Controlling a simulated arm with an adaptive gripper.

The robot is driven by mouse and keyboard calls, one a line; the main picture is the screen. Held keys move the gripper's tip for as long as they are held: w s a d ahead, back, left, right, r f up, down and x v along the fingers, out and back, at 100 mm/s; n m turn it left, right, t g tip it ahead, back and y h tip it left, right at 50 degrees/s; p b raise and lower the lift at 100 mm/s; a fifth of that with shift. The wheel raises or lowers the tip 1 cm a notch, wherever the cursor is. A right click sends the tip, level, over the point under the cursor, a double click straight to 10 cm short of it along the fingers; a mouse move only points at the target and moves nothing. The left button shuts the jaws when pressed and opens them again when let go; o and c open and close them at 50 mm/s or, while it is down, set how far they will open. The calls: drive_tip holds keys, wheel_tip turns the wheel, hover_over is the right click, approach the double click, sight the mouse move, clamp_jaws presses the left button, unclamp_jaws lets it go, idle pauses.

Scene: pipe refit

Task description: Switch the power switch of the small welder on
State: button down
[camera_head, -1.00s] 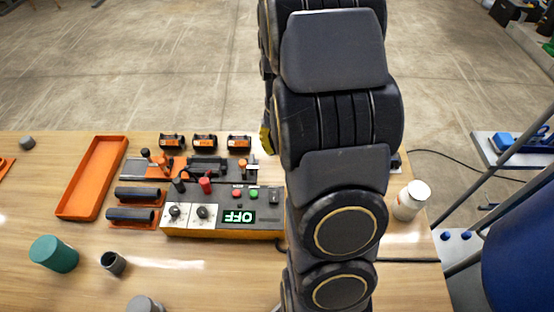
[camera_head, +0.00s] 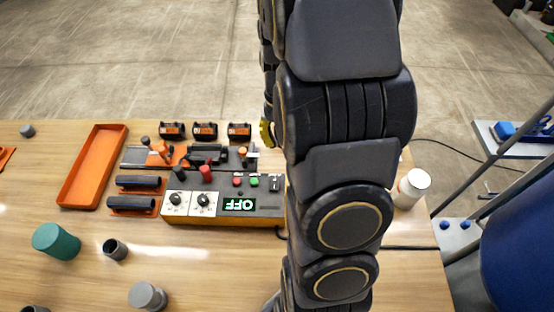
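The small welder (camera_head: 180,223) is a low grey and orange box in the middle of the table. Its front display (camera_head: 240,204) reads OFF, upside down in the picture. Two dials are left of the display. A red button and a green button sit behind it. A small dark switch (camera_head: 275,184) is at the right end of the top, close to my arm; its position is too small to tell. My arm covers the space just right of the welder. Only a small yellow and black piece, perhaps of my gripper (camera_head: 265,133), shows beside the arm; the fingers are hidden.
An orange tray (camera_head: 70,195) lies left of the welder. Orange-black blocks (camera_head: 205,131) line the back edge; clamps and dark pipes lie nearby. A teal cylinder (camera_head: 57,242) and grey pipe pieces (camera_head: 147,296) stand in front. A white bottle (camera_head: 411,190) is right of my arm.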

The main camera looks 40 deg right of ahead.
sight(277, 186)
drive_tip(key=f, duration=0.4)
drive_tip(key=s+a+f, duration=0.1)
drive_tip(key=f, duration=0.8)
drive_tip(key=shift+s+a+f, duration=0.1)
drive_tip(key=shift+s+a, duration=0.05)
drive_tip(key=shift+s, duration=0.05)
drive_tip(key=shift+s+a+f, duration=0.1)
drive_tip(key=shift+f, duration=0.25)
drive_tip(key=shift+w+d+r, duration=0.15)
drive_tip(key=shift+w+d, duration=0.45)
drive_tip(key=shift+r, duration=0.1)
